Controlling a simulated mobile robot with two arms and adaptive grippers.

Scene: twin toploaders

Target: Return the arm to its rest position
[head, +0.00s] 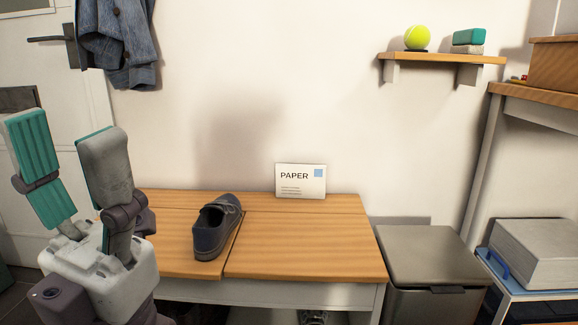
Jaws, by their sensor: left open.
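My left gripper (70,170) is at the left of the head view, pointing up, with its two teal-padded fingers spread apart. Nothing is between the fingers. It is in front of the left end of the wooden bench, apart from the shoe. My right gripper is not in view.
A dark shoe (212,230) sits on the wooden bench (310,255). A "PAPER" card (300,181) leans on the wall behind. A grey bin (432,262) stands right of the bench. A wall shelf (440,59) holds a tennis ball (417,38). A jacket (118,40) hangs upper left.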

